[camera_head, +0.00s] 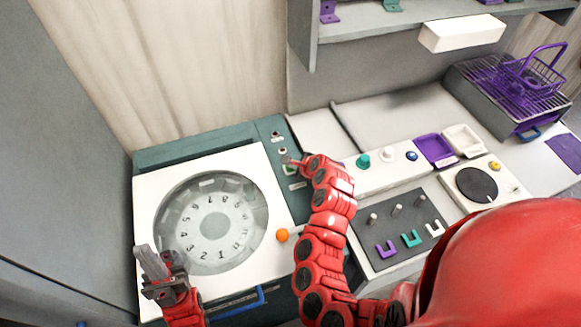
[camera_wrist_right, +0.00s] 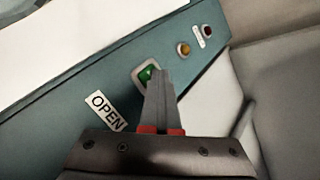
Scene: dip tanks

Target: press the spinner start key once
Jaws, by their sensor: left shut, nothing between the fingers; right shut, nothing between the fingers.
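The spinner (camera_head: 152,196) is a white-lidded machine with a round window over a numbered rotor. Its teal side panel carries a green key (camera_wrist_right: 148,74) in a pale square frame; the key also shows small in the head view (camera_head: 289,170). My right gripper (camera_wrist_right: 159,76) is shut and empty, with its fingertips at the green key, covering part of its right side. I cannot tell whether they touch it. In the head view the right gripper (camera_head: 287,160) reaches over the panel. My left gripper (camera_head: 148,264) is shut and empty over the lid's front left.
An OPEN label (camera_wrist_right: 104,111) lies on the near side of the key. An amber lamp (camera_wrist_right: 184,48) and a dark red lamp (camera_wrist_right: 207,30) lie beyond it. An orange knob (camera_head: 282,235) is at the lid edge. A grey rack (camera_head: 400,228) and a hotplate (camera_head: 478,185) stand right.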

